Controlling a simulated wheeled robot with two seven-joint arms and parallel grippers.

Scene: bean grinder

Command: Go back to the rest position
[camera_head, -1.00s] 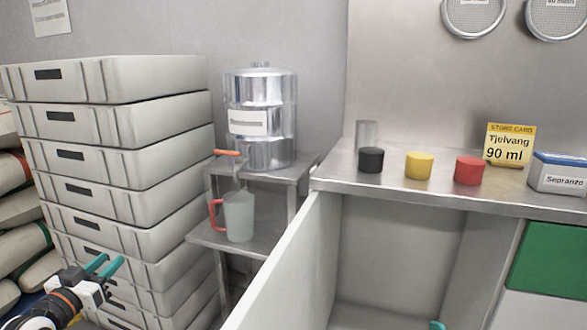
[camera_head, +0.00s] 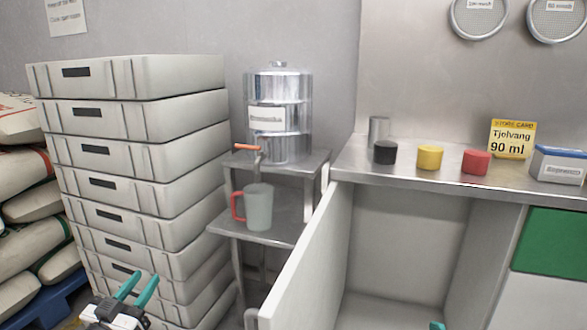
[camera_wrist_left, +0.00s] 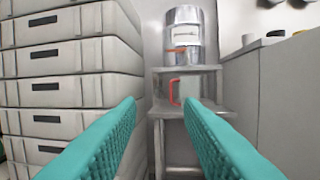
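My left gripper (camera_head: 138,287) shows at the bottom left of the head view, in front of the stacked crates. Its two teal fingers are apart and nothing is between them. In the left wrist view the open fingers (camera_wrist_left: 160,115) point toward the metal stand, with clear space between them and the stand. Of my right gripper, only a small teal tip (camera_head: 437,326) shows at the bottom edge of the head view; whether it is open or shut is not visible.
Grey crates (camera_head: 150,120) are stacked at left. A metal stand (camera_head: 275,230) holds a steel dispenser (camera_head: 283,120) and a red-handled jug (camera_head: 259,207). An open cabinet door (camera_head: 305,265) juts out.

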